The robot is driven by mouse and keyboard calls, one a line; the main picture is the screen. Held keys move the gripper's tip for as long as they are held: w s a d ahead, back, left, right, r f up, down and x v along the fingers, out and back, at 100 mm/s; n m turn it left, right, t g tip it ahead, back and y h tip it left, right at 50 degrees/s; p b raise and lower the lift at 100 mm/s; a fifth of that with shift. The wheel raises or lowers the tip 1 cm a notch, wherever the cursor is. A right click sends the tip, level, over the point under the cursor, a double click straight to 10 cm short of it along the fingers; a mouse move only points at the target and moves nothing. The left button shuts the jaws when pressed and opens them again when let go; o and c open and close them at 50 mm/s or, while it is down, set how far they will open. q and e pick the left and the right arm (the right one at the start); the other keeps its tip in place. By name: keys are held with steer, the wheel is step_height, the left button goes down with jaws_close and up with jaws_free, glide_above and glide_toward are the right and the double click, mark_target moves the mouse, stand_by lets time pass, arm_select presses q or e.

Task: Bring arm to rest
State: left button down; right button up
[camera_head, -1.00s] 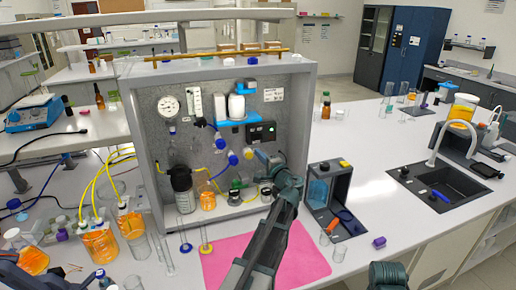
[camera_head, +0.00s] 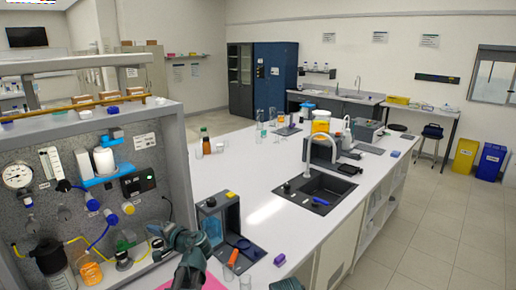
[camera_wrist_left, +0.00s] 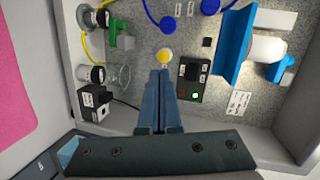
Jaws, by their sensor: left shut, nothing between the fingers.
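My left gripper (camera_head: 156,232) is in front of the lower right part of the grey rig panel, beside the rig's right side wall. In the left wrist view its two blue-grey fingers (camera_wrist_left: 162,74) are shut together with nothing between them. The fingertips point at the panel, just below a round yellow knob (camera_wrist_left: 164,56); whether they touch it I cannot tell. The same yellow knob (camera_head: 128,208) shows in the head view. A dark teal part of mine shows at the bottom edge of the head view. My right gripper is out of view.
Farther right is the sink (camera_head: 313,190).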

arm_select(q)
steer(key=s+d+f+g+h, duration=0.2)
steer(key=s+d+f+h, duration=0.2)
steer(key=s+d+f, duration=0.2)
steer(key=s+d+f+g+h, duration=0.3)
steer(key=s+d+f, duration=0.3)
steer(key=s+d, duration=0.4)
steer(key=s+d+f+g+h+b, duration=0.1)
steer(key=s+d+f+g+h, duration=0.2)
steer(key=s+d, duration=0.6)
steer(key=d+f+h, duration=0.2)
steer(key=d+f, duration=0.1)
steer(key=d, duration=0.4)
steer(key=shift+f+n, duration=0.25)
steer(key=shift+n, duration=0.15)
